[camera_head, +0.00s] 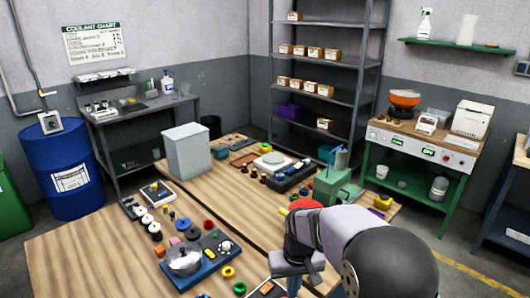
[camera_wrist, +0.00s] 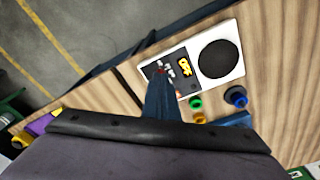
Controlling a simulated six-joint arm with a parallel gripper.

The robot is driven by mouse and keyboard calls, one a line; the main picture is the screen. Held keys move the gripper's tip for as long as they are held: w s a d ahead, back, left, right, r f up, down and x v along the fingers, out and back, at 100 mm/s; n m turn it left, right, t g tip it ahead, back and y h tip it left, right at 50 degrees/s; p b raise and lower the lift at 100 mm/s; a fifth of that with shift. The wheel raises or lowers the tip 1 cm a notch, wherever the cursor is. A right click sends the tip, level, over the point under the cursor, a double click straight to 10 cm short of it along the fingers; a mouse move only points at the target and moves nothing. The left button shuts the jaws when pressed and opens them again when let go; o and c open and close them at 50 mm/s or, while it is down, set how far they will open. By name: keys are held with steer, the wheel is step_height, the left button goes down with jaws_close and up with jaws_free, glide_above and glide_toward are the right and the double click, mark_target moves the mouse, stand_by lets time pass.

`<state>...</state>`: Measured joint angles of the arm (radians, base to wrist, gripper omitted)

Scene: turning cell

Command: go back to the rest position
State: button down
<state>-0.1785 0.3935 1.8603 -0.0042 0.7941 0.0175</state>
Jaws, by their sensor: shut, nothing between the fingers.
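My gripper (camera_head: 293,284) hangs over the near part of the wooden table (camera_head: 75,262), at the bottom of the head view. In the wrist view its blue-grey fingers (camera_wrist: 161,78) are together as one narrow shape with nothing held. Their tips appear over the edge of a white device (camera_wrist: 233,32) with a black round disc and an orange display. I cannot tell how high they are above it. My arm comes in from the lower right and hides part of the table.
A green ring (camera_wrist: 196,103) and a blue knob (camera_wrist: 236,97) lie beside the device. Left of my gripper is a blue fixture (camera_head: 203,268) with a silver dome. A green machine (camera_head: 337,184) stands behind my arm. A grey box (camera_head: 187,152) stands farther back.

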steer(key=s+d+m, duration=0.1)
steer(key=s+d, duration=0.2)
steer(key=s, duration=0.7)
steer(key=s+d+g, duration=0.1)
steer(key=s+d, duration=0.3)
steer(key=s, duration=0.6)
steer(key=shift+d+f+m, duration=0.2)
steer(key=shift+d+m, duration=0.1)
steer(key=shift+m, duration=0.1)
steer(key=shift+s, duration=0.1)
